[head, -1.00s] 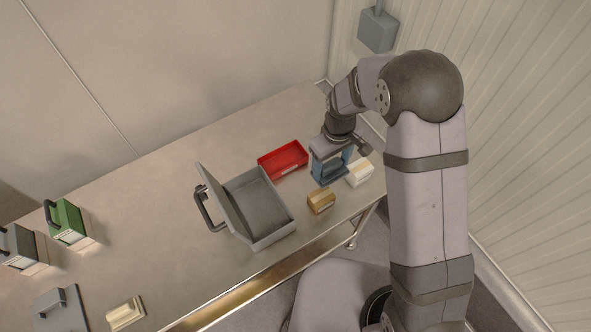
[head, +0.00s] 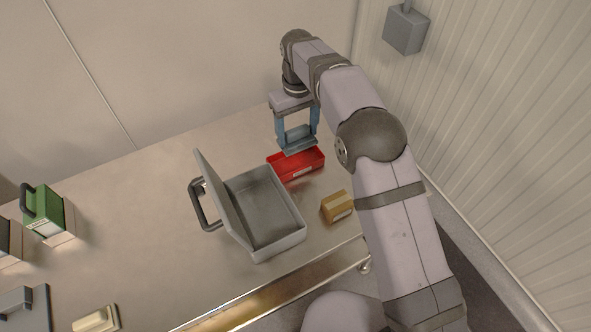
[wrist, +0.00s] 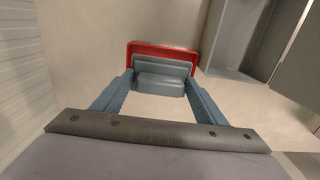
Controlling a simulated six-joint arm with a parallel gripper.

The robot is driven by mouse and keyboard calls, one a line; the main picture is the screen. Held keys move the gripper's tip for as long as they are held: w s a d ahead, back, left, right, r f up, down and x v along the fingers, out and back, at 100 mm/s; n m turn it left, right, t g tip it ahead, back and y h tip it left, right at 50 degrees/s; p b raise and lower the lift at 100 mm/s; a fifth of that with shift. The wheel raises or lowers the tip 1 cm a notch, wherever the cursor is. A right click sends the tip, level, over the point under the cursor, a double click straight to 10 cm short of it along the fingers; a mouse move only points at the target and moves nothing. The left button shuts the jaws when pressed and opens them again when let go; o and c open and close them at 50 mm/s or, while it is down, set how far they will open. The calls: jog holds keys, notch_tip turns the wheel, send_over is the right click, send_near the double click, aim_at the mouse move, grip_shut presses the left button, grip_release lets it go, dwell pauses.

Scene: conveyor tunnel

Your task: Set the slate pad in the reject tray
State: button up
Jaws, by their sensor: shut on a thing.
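My gripper (head: 297,136) is shut on the slate pad (head: 297,143), a blue-grey block with a flat base, held between its two blue fingers. In the wrist view the pad (wrist: 160,80) spans the gap between the fingertips. The red tray (head: 298,172), the only red one, lies on the table. In the head view the pad appears just above and behind the tray's front wall, overlapping its far part. In the wrist view the tray's red rim (wrist: 160,47) shows around and beyond the pad. I cannot tell whether the pad touches the tray.
An open grey case (head: 275,240) with a raised lid stands left of the red tray. A tan box (head: 337,206) stands to the right, near my arm. A green block with a handle (head: 46,212) and a cream block (head: 97,319) are at far left. A wall closes the back.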

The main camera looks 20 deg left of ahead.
jog(key=shift+a, duration=0.3)
jog(key=p, duration=0.2)
send_over(296, 165)
jog(key=shift+w+a+f, duration=0.1)
jog(key=shift+f, duration=4.85)
jog(key=shift+f, duration=0.2)
jog(key=o, duration=1)
notch_tip(296, 165, up, 12)
jog(key=shift+r+b, duration=0.2)
jog(key=shift+b, duration=1)
